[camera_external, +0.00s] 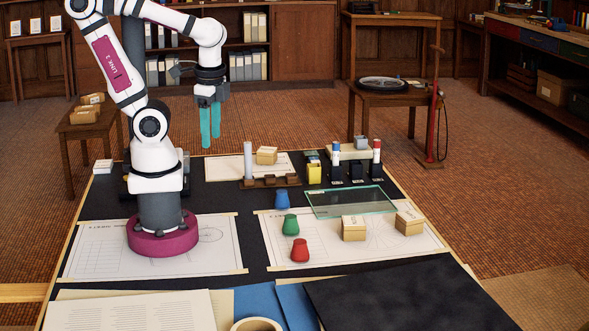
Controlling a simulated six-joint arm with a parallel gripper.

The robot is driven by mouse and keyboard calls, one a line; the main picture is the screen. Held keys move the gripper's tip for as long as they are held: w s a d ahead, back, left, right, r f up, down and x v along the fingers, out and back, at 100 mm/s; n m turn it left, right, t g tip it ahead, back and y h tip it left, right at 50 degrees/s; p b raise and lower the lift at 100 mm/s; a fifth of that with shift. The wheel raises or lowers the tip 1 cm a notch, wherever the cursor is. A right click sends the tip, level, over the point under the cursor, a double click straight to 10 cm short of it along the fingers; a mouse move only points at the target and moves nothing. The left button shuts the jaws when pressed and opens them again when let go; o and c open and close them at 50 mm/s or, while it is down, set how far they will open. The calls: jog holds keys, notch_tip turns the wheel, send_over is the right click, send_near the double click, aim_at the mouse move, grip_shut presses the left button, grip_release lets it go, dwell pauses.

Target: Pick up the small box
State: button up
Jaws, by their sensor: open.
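Several small cardboard-coloured boxes are on the board, and I cannot tell which one the task means. One box (354,228) sits on the right drawing sheet, right of the red piece. A second box (409,222) sits to its right, near the sheet's right edge. A third box (266,155) is at the back on another sheet, behind a brown rack. My gripper (210,143) has two teal fingers pointing down. It is open and empty, raised near the back left of the board, apart from all the boxes.
Blue (282,199), green (290,225) and red (300,250) pieces stand left of the near boxes. A glass plate (350,202) lies behind those boxes. A grey-white cylinder (248,160) stands upright by the brown rack (270,182). Bottles and a yellow container (314,173) are at the back right.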

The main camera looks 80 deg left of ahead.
jog(key=shift+o, duration=0.2)
jog(key=o, duration=0.8)
jog(key=shift+c, duration=0.2)
jog(key=shift+w, duration=0.1)
jog(key=m+h, duration=0.4)
jog(key=m, duration=1)
send_over(354, 220)
jog(key=w+a, duration=0.1)
jog(key=a, duration=0.1)
notch_tip(354, 220, down, 7)
jog(key=f, duration=0.4)
jog(key=d+f, duration=0.1)
jog(key=f, duration=0.4)
jog(key=s+d+f, duration=0.1)
jog(key=f, duration=0.4)
